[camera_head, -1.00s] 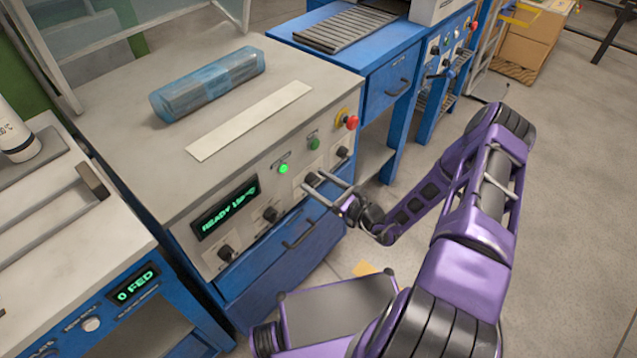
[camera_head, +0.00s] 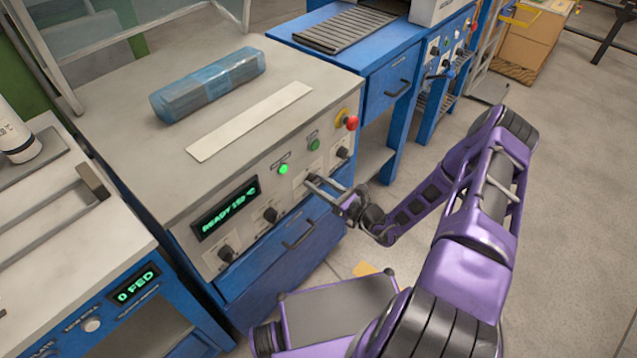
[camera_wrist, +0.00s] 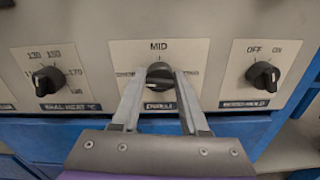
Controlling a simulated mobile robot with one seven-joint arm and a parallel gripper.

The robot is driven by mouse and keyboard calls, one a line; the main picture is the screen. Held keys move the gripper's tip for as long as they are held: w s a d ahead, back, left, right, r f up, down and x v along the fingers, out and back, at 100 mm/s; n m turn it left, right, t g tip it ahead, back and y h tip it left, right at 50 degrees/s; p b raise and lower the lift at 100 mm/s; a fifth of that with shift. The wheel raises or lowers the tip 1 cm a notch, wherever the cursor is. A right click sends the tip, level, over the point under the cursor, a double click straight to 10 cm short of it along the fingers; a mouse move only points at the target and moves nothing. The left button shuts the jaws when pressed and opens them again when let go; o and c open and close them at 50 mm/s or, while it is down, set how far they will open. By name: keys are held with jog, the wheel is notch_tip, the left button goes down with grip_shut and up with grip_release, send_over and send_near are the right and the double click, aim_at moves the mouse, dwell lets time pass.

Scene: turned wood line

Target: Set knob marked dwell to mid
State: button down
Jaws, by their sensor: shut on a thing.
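The dark round knob (camera_wrist: 160,76) sits in the middle of the wrist view, on a pale plate with MID printed above it. Short side labels are partly hidden by the fingers, and the label below the knob is too blurred to read surely. My gripper (camera_wrist: 160,84) is shut on this knob, one finger on each side. In the head view my gripper (camera_head: 312,181) reaches the front panel of the grey-topped machine (camera_head: 290,90) from the right and hides most of the knob.
In the wrist view, a heat knob (camera_wrist: 48,80) stands at left and an OFF/ON knob (camera_wrist: 263,75) at right. The head view shows a green READY display (camera_head: 225,208), a red stop button (camera_head: 351,122) and a drawer handle (camera_head: 299,236) below the knobs.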

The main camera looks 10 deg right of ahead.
jog(key=m, duration=0.3)
jog(key=shift+d, duration=0.1)
jog(key=m, duration=0.5)
jog(key=shift+f+p, duration=0.1)
jog(key=shift+p, duration=0.25)
jog(key=m, duration=0.4)
jog(key=shift+f+m, duration=0.1)
jog(key=shift+m, duration=2)
jog(key=shift+c, duration=2.1)
grip_release()
jog(key=shift+d, duration=0.1)
